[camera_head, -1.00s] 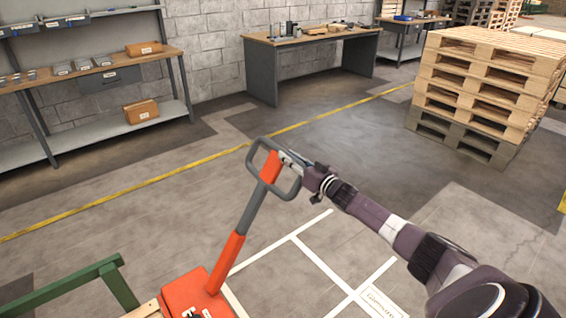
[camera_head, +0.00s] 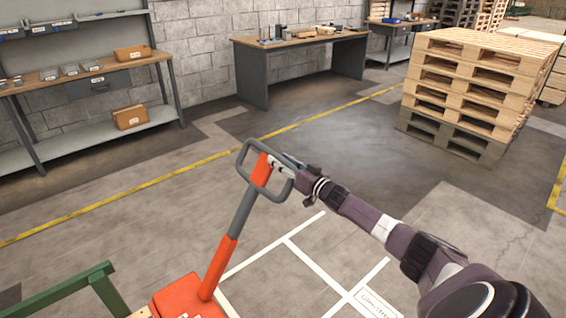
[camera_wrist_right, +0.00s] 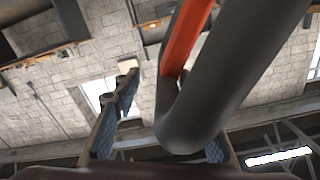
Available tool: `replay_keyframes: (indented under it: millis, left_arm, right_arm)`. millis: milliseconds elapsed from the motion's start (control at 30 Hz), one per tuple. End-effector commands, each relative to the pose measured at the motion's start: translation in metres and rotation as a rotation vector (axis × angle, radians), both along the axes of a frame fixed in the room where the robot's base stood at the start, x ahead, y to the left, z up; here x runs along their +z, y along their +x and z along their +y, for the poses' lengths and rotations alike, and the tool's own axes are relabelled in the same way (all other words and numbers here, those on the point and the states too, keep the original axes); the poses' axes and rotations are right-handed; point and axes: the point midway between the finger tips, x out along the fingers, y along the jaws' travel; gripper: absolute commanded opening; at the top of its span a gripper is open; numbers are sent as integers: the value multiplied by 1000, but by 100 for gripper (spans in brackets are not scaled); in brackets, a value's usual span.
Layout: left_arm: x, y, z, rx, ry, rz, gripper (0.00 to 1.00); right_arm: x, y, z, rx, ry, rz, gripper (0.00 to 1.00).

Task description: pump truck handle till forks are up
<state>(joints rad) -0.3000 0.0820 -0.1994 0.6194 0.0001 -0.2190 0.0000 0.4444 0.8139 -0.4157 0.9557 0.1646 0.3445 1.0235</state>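The truck handle (camera_head: 232,225) rises from the red-orange pallet truck body (camera_head: 188,297) at the bottom of the head view. It tilts to the right and ends in a grey loop (camera_head: 243,159). My right gripper (camera_head: 282,167) is at the right side of this loop. In the right wrist view the loop's grey tube (camera_wrist_right: 225,85) lies between my fingers, with a visible gap beside the left finger (camera_wrist_right: 112,120). The other finger is mostly hidden behind the tube. The fingers look open around it. The forks are out of view, and so is my left gripper.
A green rail (camera_head: 60,291) stands at the lower left. A pallet stack (camera_head: 470,85) is at the right. A workbench (camera_head: 300,42) and shelving (camera_head: 85,138) line the wall. The floor right of the truck, with white markings (camera_head: 315,265), is clear.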

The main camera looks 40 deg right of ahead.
Motion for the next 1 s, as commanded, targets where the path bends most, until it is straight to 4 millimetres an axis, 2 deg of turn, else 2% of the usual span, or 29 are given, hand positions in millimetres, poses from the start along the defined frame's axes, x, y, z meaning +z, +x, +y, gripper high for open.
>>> replay_keyframes:
  millis: [267,1000]
  left_arm:
    - [0,0,0,0,0,1,0]
    - [0,0,-2,0,-2,0,0]
  right_arm:
    - [-3,-17,-2,-2,0,6,37]
    - [-3,-106,-4,-2,-1,6,37]
